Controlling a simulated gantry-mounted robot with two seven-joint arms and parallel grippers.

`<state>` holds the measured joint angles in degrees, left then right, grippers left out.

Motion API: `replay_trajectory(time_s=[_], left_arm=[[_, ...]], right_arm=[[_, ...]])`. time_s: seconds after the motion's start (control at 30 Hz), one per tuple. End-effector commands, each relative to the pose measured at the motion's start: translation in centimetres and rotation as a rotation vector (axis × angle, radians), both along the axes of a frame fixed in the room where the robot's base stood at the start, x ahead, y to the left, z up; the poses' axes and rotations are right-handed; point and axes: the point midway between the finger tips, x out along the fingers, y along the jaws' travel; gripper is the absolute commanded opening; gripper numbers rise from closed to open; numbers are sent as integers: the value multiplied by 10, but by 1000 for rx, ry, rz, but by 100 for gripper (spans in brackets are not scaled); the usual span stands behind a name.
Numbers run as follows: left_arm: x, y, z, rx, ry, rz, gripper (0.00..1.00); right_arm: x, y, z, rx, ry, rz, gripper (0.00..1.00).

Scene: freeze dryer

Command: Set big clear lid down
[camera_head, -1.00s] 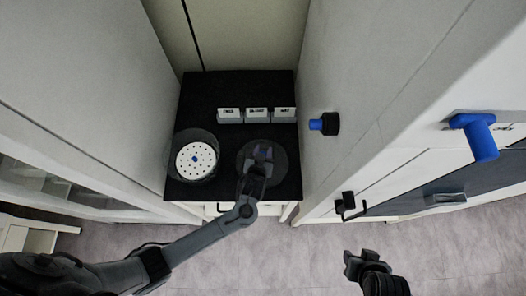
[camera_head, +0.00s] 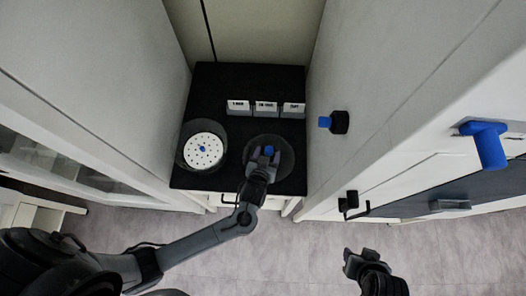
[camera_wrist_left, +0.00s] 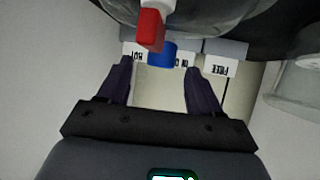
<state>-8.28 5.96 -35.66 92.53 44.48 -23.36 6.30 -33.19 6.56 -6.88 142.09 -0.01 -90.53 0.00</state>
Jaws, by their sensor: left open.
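The big clear lid (camera_head: 286,161) is a dark-looking transparent disc with a blue knob (camera_head: 269,149). It lies at the front right of the black tabletop. My left gripper (camera_head: 266,155) is open over the lid's front part. In the left wrist view the blue knob (camera_wrist_left: 162,54) shows just beyond the gap between the open fingers (camera_wrist_left: 158,70), apart from them. The lid's dark curved surface (camera_wrist_left: 250,22) fills the top there. My right gripper (camera_head: 363,258) hangs at the lower right, away from the table; its jaw state is unclear.
A round clear vessel (camera_head: 182,160) with a white perforated plate (camera_head: 206,154) stands left of the lid. Several labelled grey holders (camera_head: 265,108) stand behind. A red-and-white part (camera_wrist_left: 150,27) shows in the wrist view. A cabinet wall with a blue-and-black knob (camera_head: 338,122) rises at right.

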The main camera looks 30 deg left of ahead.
Motion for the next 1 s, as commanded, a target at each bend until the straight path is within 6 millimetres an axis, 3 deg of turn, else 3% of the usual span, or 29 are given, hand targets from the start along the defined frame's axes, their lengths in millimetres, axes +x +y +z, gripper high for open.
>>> replay_trajectory(time_s=[0.3,0.6,0.8,1.0], left_arm=[[-45,-9,25,-2,0,0,65],[-59,-10,33,-22,28,-9,65],[-73,-3,43,-121,207,-91,65],[-116,21,73,-136,461,-230,65]], right_arm=[[0,-2,5,-7,0,5,43],[0,-2,6,-10,1,6,43],[0,-2,6,-8,1,6,43],[0,-1,6,-4,0,3,43]])
